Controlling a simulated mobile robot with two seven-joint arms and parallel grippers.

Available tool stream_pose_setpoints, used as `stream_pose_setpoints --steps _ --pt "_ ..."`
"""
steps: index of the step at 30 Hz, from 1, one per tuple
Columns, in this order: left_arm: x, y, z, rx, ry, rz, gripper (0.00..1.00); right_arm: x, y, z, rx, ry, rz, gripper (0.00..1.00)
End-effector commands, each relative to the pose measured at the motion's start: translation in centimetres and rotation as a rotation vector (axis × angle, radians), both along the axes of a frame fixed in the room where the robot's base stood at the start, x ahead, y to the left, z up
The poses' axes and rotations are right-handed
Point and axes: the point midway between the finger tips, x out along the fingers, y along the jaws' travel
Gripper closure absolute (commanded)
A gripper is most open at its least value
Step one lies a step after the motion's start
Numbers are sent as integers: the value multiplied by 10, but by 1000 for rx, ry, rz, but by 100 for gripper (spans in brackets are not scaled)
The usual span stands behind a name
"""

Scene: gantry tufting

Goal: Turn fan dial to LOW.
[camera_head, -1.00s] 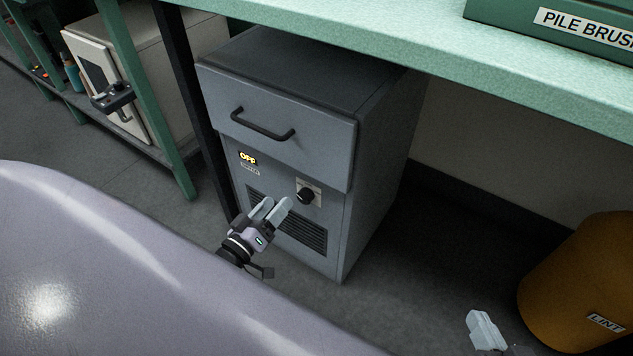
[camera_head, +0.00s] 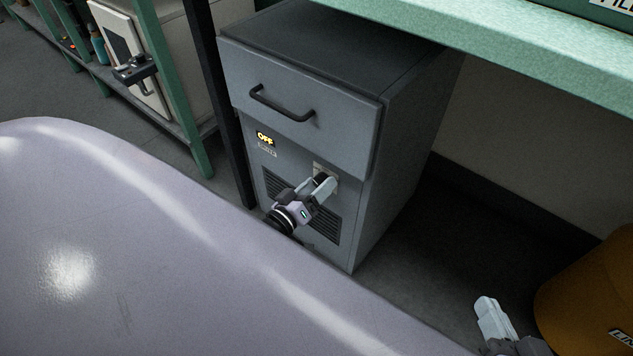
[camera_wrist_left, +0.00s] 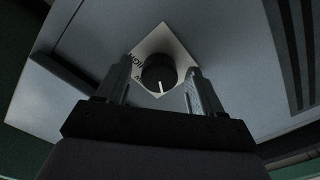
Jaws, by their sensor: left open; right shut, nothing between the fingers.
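The fan dial (camera_head: 320,179) is a black knob on a pale plate, on the front of a grey cabinet (camera_head: 410,150). In the left wrist view the dial (camera_wrist_left: 159,72) shows a white pointer line, with partly hidden lettering on the plate (camera_wrist_left: 165,38). A lit display (camera_head: 265,138) on the cabinet reads OFF. My left gripper (camera_head: 322,186) is open at the dial. In the wrist view its fingers (camera_wrist_left: 160,88) stand on either side of the knob; I cannot tell whether they touch it. My right gripper (camera_head: 487,305) is shut and empty at the lower right, away from the cabinet.
A drawer with a black handle (camera_head: 282,106) is above the dial, and a vent grille (camera_head: 325,222) is below it. A green tabletop (camera_head: 500,50) overhangs the cabinet. An ochre bin (camera_head: 590,290) stands at the right. A green shelf frame (camera_head: 175,90) is at the left.

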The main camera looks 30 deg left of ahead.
Motion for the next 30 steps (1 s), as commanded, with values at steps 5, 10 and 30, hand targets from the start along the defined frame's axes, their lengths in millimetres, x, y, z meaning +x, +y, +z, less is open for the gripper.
stream_pose_setpoints --steps 5,10,30 --pt "0 0 0 0 0 0 56 0 0 0 0 0 0 100" --pt "0 0 0 0 -1 1 89 0 0 0 0 0 0 100" --pt "0 0 1 296 -24 2 89 0 -8 6 -48 -7 -19 100"
